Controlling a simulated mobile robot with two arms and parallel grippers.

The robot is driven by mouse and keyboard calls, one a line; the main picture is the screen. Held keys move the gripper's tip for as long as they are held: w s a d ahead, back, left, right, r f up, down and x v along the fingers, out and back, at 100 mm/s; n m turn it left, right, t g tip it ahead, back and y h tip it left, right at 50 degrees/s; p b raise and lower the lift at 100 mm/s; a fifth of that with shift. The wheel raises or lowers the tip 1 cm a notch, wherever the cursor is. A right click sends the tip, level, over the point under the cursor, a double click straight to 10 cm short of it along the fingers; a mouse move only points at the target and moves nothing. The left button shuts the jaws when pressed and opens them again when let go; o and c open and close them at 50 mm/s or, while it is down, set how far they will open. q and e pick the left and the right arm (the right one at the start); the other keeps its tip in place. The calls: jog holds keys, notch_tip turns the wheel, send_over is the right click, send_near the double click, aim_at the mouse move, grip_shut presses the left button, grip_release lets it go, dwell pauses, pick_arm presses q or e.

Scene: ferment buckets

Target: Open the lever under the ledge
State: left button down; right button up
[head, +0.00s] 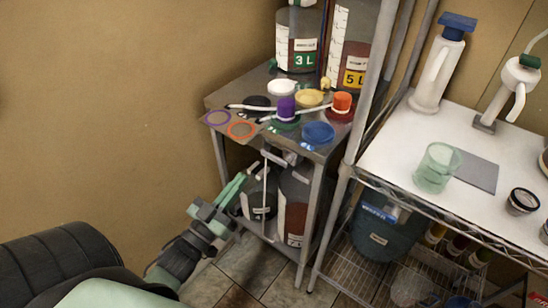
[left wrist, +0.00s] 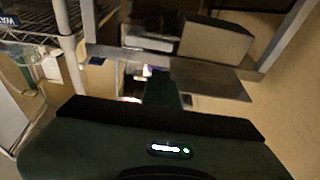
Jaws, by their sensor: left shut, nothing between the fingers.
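The ledge is the dark top of a small metal stand (head: 236,93), left of the wire rack. Under its front edge, a pale grey fitting (head: 280,156) and a thin whitish upright rod (head: 264,192) show; I cannot tell for sure which part is the lever or how it is set. My left gripper (head: 242,180) is shut and empty, low beside the stand's left front, below the ledge. In the left wrist view, the dark gripper body fills the bottom, and a pale block (left wrist: 215,40) hangs under the ledge beyond it. My right gripper is not in view.
Jugs marked 3 L (head: 303,40) and 5 L (head: 352,55) stand on the ledge among coloured caps and lids. Dark jugs (head: 295,205) fill the lower shelf. A wire rack (head: 360,178) stands close on the right. The wall (head: 110,110) side is clear.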

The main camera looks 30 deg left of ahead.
pick_arm(q)
jog(key=r, duration=0.3)
jog(key=shift+s+d+m+t+h, duration=0.1)
jog(key=shift+d+m+t+h, duration=0.2)
jog(key=shift+d, duration=0.05)
notch_tip(320, 180, up, 4)
jog(key=f+p, duration=0.1)
jog(key=p, duration=0.1)
send_over(276, 157)
jog(key=s+a, duration=0.2)
notch_tip(276, 157, down, 2)
jog(key=shift+s+a+f, duration=0.15)
jog(key=shift+f, duration=0.1)
jog(key=shift+s+f, duration=0.1)
jog(key=shift+f, duration=0.55)
